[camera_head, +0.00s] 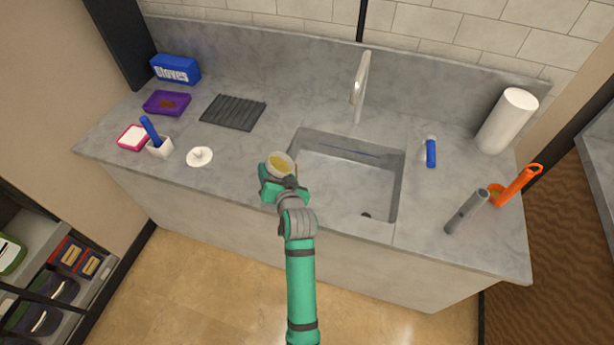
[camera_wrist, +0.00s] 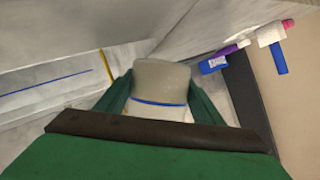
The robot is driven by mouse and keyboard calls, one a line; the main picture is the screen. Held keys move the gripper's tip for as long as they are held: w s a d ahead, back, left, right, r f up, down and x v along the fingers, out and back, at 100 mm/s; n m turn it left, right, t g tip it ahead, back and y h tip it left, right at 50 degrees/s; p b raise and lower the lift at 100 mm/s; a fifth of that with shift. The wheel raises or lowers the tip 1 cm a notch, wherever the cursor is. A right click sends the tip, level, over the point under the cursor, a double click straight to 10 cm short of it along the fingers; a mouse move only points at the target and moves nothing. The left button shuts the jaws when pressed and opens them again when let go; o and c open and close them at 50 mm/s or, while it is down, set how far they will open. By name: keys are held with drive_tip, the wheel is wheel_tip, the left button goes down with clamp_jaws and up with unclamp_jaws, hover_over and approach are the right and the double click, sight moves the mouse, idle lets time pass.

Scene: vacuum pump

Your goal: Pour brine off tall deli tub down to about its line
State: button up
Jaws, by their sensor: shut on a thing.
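The tall deli tub (camera_wrist: 160,90) is a pale, cloudy tub with a blue line around it, seen between my green fingers in the wrist view. In the head view the tub (camera_head: 281,164) shows its open top with yellowish brine inside. My gripper (camera_head: 275,180) is shut on the tub and holds it at the left edge of the sink (camera_head: 396,185). The tub looks close to upright, perhaps slightly tilted. My fingers hide part of its sides. I cannot tell the brine level against the line.
The sink basin is empty, with a faucet (camera_head: 360,85) behind it.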

drive_tip(key=shift+d+r, duration=0.15)
drive_tip(key=shift+d, duration=0.05)
idle(0.6)
drive_tip(key=shift+s+a+r+n+h, duration=0.1)
drive_tip(key=shift+a+n+h, duration=0.25)
drive_tip(key=shift+a, duration=0.15)
drive_tip(key=shift+s+a+r+n+h, duration=0.1)
drive_tip(key=shift+a+n+h, duration=0.15)
drive_tip(key=shift+a+n, duration=0.15)
drive_tip(key=shift+w+a+f+n, duration=0.1)
drive_tip(key=shift+a+f+n, duration=0.15)
drive_tip(key=shift+f, duration=0.15)
drive_tip(key=shift+a+f+t+h, duration=0.15)
drive_tip(key=shift+t+h, duration=0.15)
drive_tip(key=shift+h, duration=0.1)
drive_tip(key=shift+s+a+r+n+h+b, duration=0.2)
drive_tip(key=shift+a+n+h, duration=0.1)
drive_tip(key=shift+n, duration=0.15)
drive_tip(key=shift+s+a+r+n+h+b, duration=0.1)
drive_tip(key=shift+a+r+n+h, duration=0.15)
drive_tip(key=shift+n, duration=0.2)
drive_tip(key=shift+f, duration=0.1)
drive_tip(key=shift+w, duration=0.1)
